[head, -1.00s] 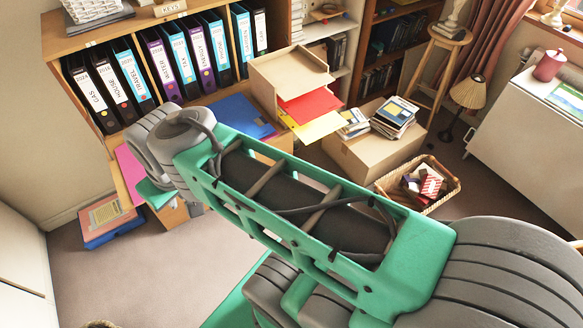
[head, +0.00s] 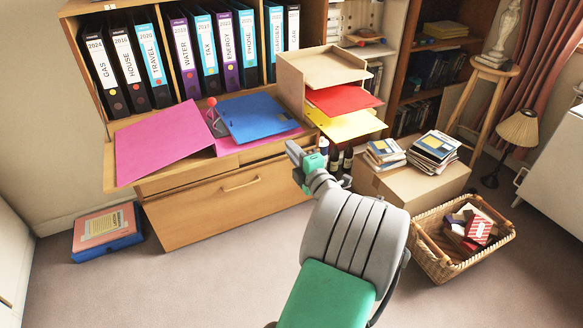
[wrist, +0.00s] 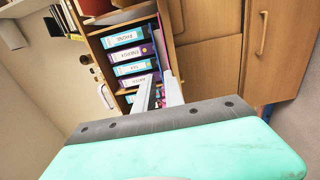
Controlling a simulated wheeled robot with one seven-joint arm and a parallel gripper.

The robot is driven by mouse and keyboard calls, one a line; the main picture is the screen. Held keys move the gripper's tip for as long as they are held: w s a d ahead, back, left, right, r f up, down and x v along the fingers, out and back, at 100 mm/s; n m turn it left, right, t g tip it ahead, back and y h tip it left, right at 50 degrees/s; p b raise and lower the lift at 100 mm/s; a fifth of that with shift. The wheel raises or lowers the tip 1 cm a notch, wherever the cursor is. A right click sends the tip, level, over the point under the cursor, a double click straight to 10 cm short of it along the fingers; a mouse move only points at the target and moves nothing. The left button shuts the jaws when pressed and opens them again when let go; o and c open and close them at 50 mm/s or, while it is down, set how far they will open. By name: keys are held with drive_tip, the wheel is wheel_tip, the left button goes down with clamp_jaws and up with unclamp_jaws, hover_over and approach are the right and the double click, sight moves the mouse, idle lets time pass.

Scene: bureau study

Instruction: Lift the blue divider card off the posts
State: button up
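The blue divider card (head: 256,117) lies at a slight tilt on the right half of an open pink file (head: 163,143) on the cabinet's pull-out shelf. A red-knobbed metal lever (head: 212,103) stands by the card's left edge; the posts are hidden or too small to make out. My gripper (head: 294,153) is in front of the shelf, right of and nearer than the card, apart from it. In the wrist view my gripper (wrist: 158,92) shows two fingers with a gap between them and nothing visibly held. The file and card show there only edge-on, beyond the fingers.
A letter tray (head: 325,72) with red and yellow sheets stands right of the card. Upright binders (head: 180,55) fill the shelf behind. Bottles (head: 340,160), a cardboard box (head: 400,187) and a wicker basket (head: 430,255) are at right. The floor at left is mostly clear.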

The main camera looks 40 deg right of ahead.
sight(277, 133)
drive_tip(key=p+x, duration=0.1)
drive_tip(key=x, duration=0.5)
drive_tip(key=shift+w+f, duration=0.1)
drive_tip(key=shift+w, duration=0.15)
drive_tip(key=shift+b+x, duration=0.8)
drive_tip(key=shift+x, duration=0.3)
drive_tip(key=shift+w, duration=0.15)
clamp_jaws()
drive_tip(key=shift+r+b, duration=0.4)
drive_tip(key=shift+r, duration=0.2)
idle(1.2)
